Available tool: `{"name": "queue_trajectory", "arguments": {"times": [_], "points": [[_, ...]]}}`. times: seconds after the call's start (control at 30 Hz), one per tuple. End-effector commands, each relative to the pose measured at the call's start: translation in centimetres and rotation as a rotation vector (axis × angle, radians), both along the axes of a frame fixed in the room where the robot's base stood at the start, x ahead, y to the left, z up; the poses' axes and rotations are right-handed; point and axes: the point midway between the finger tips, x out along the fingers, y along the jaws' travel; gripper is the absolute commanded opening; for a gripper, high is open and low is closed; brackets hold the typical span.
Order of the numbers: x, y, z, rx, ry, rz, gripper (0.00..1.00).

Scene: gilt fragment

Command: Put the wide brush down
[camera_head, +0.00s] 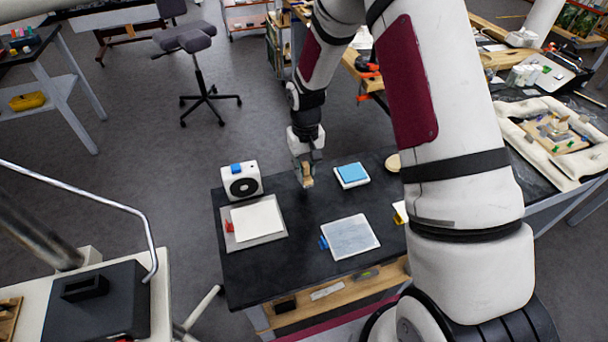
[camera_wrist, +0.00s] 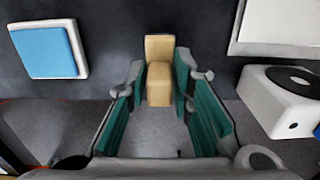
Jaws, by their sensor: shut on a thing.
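My gripper (camera_head: 304,166) is over the back middle of the dark table (camera_head: 290,255). It is shut on the wide brush (camera_head: 307,180), a tan, blocky piece. In the wrist view, the brush (camera_wrist: 159,70) sits between the green-padded fingers of my gripper (camera_wrist: 161,72) and sticks out past their tips. The dark tabletop shows beyond it. I cannot tell whether the brush touches the table or hangs just above it.
A white box with a black disc (camera_head: 241,184) stands to the left. A white sheet on a grey board (camera_head: 257,221) lies at front left. A pale grey pad (camera_head: 350,237) lies at front right. A blue-topped white block (camera_head: 352,175) lies right. Bare tabletop lies between them.

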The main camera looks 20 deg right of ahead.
Motion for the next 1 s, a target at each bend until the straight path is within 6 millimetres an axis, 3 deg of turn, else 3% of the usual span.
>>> {"name": "queue_trajectory", "arguments": {"times": [0.07,0.37,0.77,0.8,0.87,0.9,1.0], "points": [[0.9,0.2,-0.1,0.001,-0.002,0.0,0.0],[0.7,0.2,-3.4,0.0,0.001,0.0,0.0],[0.8,0.1,-3.9,0.0,-0.001,0.0,0.0],[0.8,0.1,-3.9,0.0,-0.001,0.0,0.23],[0.8,0.1,-3.9,0.0,-0.002,0.0,0.37],[0.8,0.1,-3.9,0.0,-0.001,0.0,0.41],[0.8,0.1,-3.9,0.0,-0.001,0.0,0.41]]}}
